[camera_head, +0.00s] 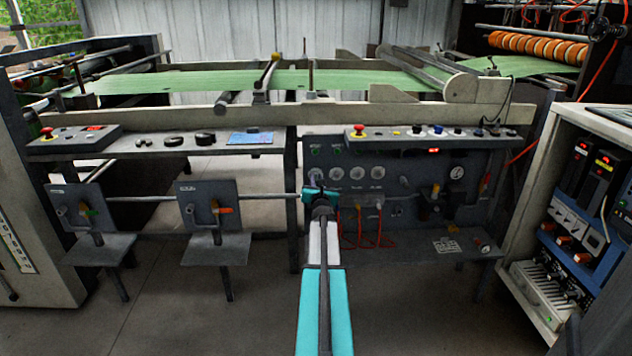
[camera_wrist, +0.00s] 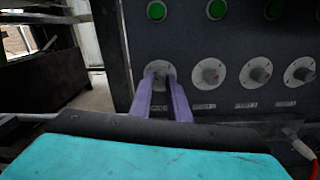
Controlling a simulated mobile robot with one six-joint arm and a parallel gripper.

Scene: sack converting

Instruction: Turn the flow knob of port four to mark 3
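A row of flow knobs on round white dials sits on a dark panel. In the wrist view the leftmost knob (camera_wrist: 158,74) is between the two purple fingertips of my gripper (camera_wrist: 160,82). The fingers reach its dial from below, one on each side. I cannot tell whether they touch the knob. The other knobs (camera_wrist: 209,73) (camera_wrist: 257,71) (camera_wrist: 300,70) stand to the right. The labels below are too blurred to read surely, and the dial marks are too small. In the head view my gripper (camera_head: 318,190) is just below the leftmost dial (camera_head: 315,173).
Green round fittings (camera_wrist: 157,11) sit above the dials. Red hoses (camera_head: 377,232) hang below the panel, right of my gripper. A control ledge (camera_head: 440,134) juts out above. Two plates with levers (camera_head: 212,203) stand at left. The floor in front is clear.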

